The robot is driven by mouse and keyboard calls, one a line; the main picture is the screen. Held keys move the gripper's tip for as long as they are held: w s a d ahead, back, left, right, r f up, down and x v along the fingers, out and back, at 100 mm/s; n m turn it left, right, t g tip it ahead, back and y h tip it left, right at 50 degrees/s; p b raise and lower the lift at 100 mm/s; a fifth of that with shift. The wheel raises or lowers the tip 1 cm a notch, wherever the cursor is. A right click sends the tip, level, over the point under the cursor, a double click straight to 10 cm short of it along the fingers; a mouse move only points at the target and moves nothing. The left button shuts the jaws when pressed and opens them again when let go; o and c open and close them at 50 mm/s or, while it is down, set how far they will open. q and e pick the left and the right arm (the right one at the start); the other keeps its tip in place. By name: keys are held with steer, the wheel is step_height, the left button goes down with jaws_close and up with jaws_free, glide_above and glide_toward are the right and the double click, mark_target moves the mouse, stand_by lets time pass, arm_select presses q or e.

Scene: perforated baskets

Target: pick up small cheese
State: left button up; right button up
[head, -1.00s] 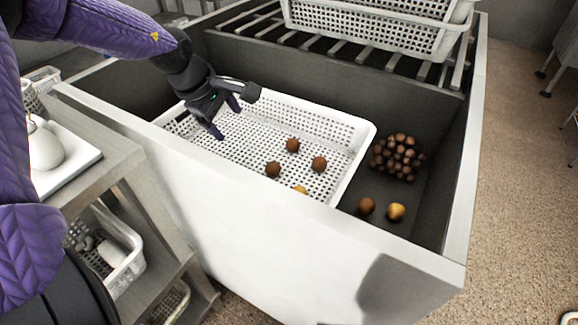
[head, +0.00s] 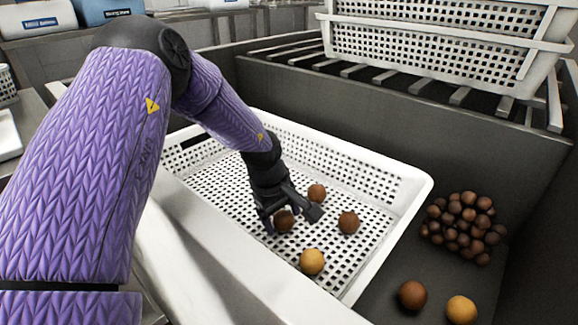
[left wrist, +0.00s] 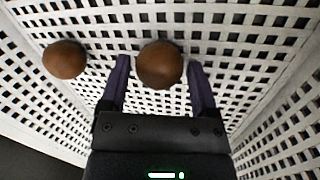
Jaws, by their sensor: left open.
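Small round balls that look like the small cheeses sit in a white perforated basket (head: 375,165). My left gripper (head: 291,216) is low over the basket, pointing down, with its fingers open. One brown ball (head: 284,222) is between the fingers; it also shows in the left wrist view (left wrist: 159,64), in the gap between the fingertips and not gripped. Another brown ball (head: 317,193) is just behind, a third (head: 348,222) is to the right, and a yellow ball (head: 312,262) is in front. The left wrist view shows one more brown ball (left wrist: 64,59) left of the fingers. My right gripper is out of view.
The basket sits in a deep dark sink with pale front edge. To its right lie a heap of brown balls (head: 463,228), a brown ball (head: 412,294) and a yellow ball (head: 461,309). Stacked white baskets (head: 430,50) stand on a slatted rack behind.

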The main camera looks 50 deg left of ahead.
arm_select(q)
steer(key=shift+f, duration=0.15)
steer(key=c, duration=1)
steer(key=shift+c, duration=0.2)
